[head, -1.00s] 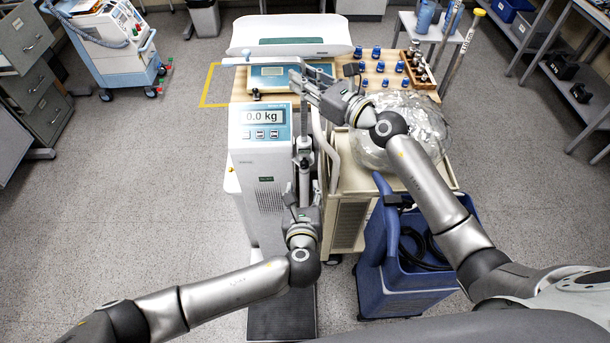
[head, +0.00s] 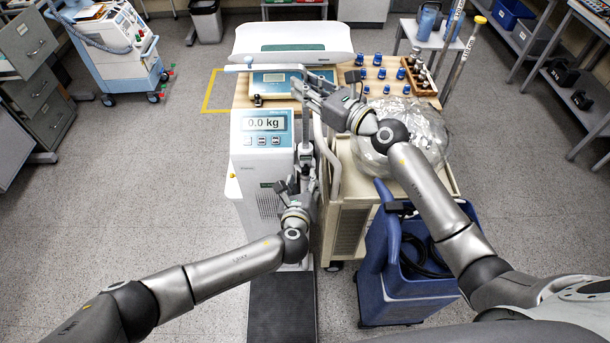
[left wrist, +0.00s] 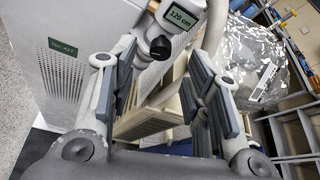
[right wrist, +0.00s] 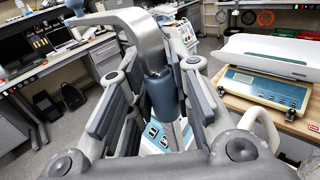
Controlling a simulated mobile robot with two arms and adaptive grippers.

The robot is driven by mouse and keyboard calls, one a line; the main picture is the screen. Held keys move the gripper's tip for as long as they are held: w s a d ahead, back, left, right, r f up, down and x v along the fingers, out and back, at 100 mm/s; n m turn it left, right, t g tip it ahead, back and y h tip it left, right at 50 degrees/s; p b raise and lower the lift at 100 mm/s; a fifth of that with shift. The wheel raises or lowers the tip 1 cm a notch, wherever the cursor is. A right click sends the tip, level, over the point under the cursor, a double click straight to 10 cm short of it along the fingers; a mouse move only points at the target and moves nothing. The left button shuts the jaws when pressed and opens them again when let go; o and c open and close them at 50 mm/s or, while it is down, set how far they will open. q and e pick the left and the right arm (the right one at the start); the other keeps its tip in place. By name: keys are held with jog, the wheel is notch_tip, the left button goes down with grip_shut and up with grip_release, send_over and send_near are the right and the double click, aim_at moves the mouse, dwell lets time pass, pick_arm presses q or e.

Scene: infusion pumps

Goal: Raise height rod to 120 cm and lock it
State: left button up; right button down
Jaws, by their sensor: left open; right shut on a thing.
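The height rod stands beside the scale column; its silver top arm (right wrist: 118,18) and blue-grey sleeve (right wrist: 163,95) fill the right wrist view. My right gripper (head: 303,84) is shut on the rod at this sleeve, one finger on each side. A small display (left wrist: 181,17) on the rod reads 120 cm in the left wrist view. A dark round knob (left wrist: 160,47) sits just below it. My left gripper (head: 307,180) is open low on the rod. In the left wrist view its fingers flank the knob, which appears just beyond the fingertips, apart from them.
The scale column's display (head: 264,123) reads 0.0 kg. A beige cart (head: 345,225) with a clear plastic bag (head: 430,125) stands close on the right. A blue bin (head: 415,290) is in front of it.

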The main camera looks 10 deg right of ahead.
aim_at(306, 173)
pick_arm(q)
jog(key=shift+x, duration=2.1)
grip_shut()
jog(key=shift+m+y, duration=0.9)
jog(key=shift+m, duration=0.1)
grip_release()
jog(key=shift+d, duration=0.1)
